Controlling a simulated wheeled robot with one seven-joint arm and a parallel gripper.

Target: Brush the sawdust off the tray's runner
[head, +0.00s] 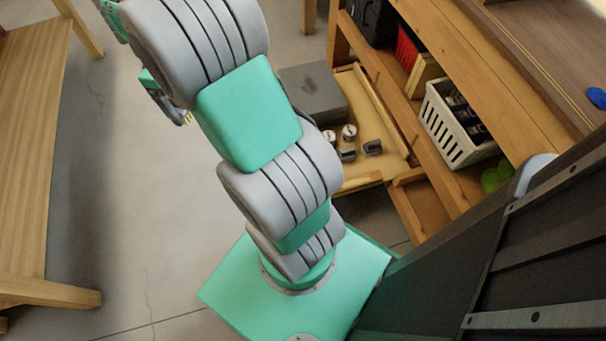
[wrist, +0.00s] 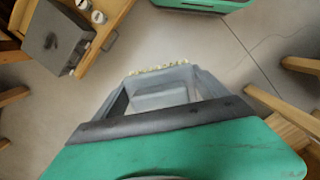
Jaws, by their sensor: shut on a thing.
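My gripper (wrist: 160,82) is shut on a brush, whose pale bristles (wrist: 158,69) show as a short row beyond the fingertips in the wrist view; its handle is mostly hidden. In the head view my gripper (head: 174,108) is at the upper left, partly behind my arm, over open floor and apart from the tray. The wooden tray (head: 352,184) sticks out low from the bench, and its corner (wrist: 112,22) shows at the upper left in the wrist view. A wooden strip (head: 382,112) runs along its far side; I cannot tell whether it is the runner. I cannot make out sawdust.
A grey box (head: 314,92) and several small jars and blocks (head: 349,132) sit on the tray. A white basket (head: 452,125) stands on the bench shelf to the right. A wooden bench (head: 35,150) stands at the left. The floor between is clear.

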